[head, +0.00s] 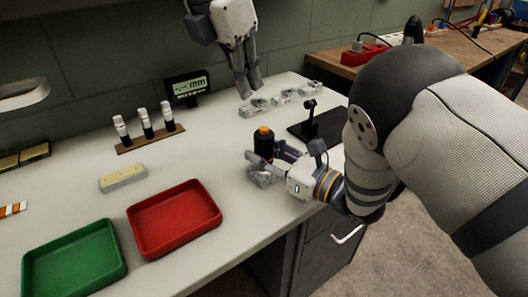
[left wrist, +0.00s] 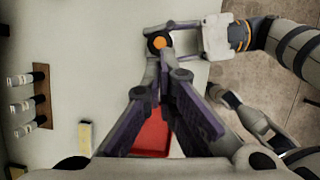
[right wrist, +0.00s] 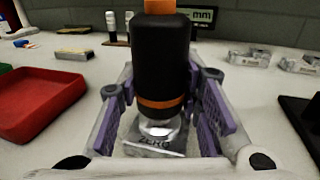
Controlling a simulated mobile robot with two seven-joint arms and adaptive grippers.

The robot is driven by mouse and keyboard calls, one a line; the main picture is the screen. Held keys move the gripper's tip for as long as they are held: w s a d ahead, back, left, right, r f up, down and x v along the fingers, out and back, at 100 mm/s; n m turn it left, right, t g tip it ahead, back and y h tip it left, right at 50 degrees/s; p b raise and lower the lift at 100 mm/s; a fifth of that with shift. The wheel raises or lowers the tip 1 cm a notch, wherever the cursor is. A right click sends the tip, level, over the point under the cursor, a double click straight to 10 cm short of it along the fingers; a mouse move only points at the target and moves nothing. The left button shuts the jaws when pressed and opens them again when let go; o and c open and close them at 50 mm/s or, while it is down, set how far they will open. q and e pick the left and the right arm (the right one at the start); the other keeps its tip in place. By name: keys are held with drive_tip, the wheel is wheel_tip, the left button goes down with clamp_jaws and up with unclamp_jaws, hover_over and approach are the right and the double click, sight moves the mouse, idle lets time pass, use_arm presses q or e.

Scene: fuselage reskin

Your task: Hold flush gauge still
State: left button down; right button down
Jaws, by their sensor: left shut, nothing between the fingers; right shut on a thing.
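I cannot tell whether the tip touches the block. My right gripper (head: 266,160) is shut around the gauge, one finger on each side. My left gripper (head: 243,93) is shut and empty, raised above the back of the bench, pointing down. The left wrist view shows the gauge (left wrist: 158,43) beyond its fingertips.
A small display (head: 188,88) reading mm stands at the back. Several clear blocks (head: 284,97) and a black stand (head: 310,122) are behind the gauge. A red tray (head: 174,219), a green tray (head: 75,263), a pale bar (head: 123,178) and a rack (head: 150,139) lie left.

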sight(264, 130)
idle(0.8)
use_arm(q)
drive_tip(key=w+m+t, duration=0.1)
drive_tip(key=m+t, duration=0.1)
drive_tip(key=m, duration=0.4)
drive_tip(key=d+r+m+t, duration=0.1)
drive_tip(key=m+t, duration=0.1)
drive_tip(key=m, duration=0.5)
drive_tip(key=w+d+r+m+t, duration=0.1)
drive_tip(key=m+t, duration=0.1)
drive_tip(key=m, duration=0.5)
drive_tip(key=shift+w+r+y, duration=0.15)
drive_tip(key=shift+w+y, duration=0.2)
drive_tip(key=shift+y, duration=0.05)
drive_tip(key=shift+f, duration=4.4)
